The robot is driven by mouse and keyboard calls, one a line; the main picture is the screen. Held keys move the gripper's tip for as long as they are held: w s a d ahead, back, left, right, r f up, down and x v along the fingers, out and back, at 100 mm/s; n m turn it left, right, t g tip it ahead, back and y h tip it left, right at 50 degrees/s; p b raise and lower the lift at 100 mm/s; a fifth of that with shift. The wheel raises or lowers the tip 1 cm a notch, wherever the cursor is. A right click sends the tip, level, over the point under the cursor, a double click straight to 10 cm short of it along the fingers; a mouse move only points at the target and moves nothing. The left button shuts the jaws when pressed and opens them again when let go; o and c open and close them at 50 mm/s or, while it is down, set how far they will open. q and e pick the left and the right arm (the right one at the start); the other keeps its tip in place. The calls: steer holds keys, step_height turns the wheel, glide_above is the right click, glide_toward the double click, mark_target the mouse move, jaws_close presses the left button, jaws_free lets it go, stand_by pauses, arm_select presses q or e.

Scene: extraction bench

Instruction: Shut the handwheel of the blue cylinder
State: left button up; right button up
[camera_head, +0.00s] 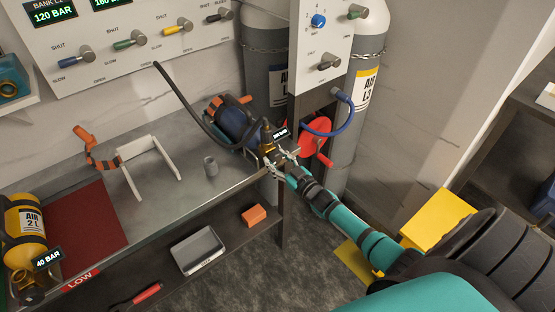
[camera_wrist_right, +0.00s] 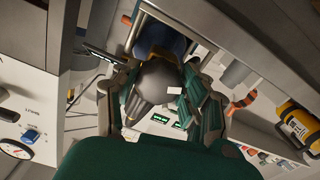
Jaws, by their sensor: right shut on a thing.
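The blue cylinder (camera_head: 236,120) lies on the bench with an orange strap around it. Its brass valve (camera_head: 268,146) points toward me, with a black hose joined at it and a small pressure display (camera_head: 280,133) beside it that is too small to read surely. My right gripper (camera_head: 279,164) is at the valve end, shut on the handwheel. In the right wrist view the black handwheel (camera_wrist_right: 153,84) sits between the two fingers, and the blue cylinder (camera_wrist_right: 160,38) shows behind it. In the head view the fingers mostly hide the handwheel. My left gripper is in neither view.
A yellow cylinder (camera_head: 26,228) is at far left. A red disc (camera_head: 315,134), a blue hose and tall grey cylinders (camera_head: 365,90) are close behind the gripper.

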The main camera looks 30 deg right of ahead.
steer(key=m, duration=0.5)
steer(key=shift+a+f+m, duration=0.1)
steer(key=shift+f+m, duration=0.05)
steer(key=shift+m, duration=0.15)
steer(key=m+b, duration=0.1)
steer(key=m, duration=0.4)
steer(key=shift+s, duration=0.1)
steer(key=m+b, duration=0.2)
steer(key=m, duration=0.3)
steer(key=shift+a+m, duration=0.15)
steer(key=shift+m, duration=0.25)
steer(key=m+b, duration=0.2)
steer(key=m, duration=0.2)
steer(key=shift+m, duration=0.3)
steer(key=shift+m+b, duration=0.5)
steer(key=shift+m, duration=0.1)
steer(key=shift+r, duration=0.25)
steer(key=o, duration=1.2)
steer(key=shift+r, duration=0.1)
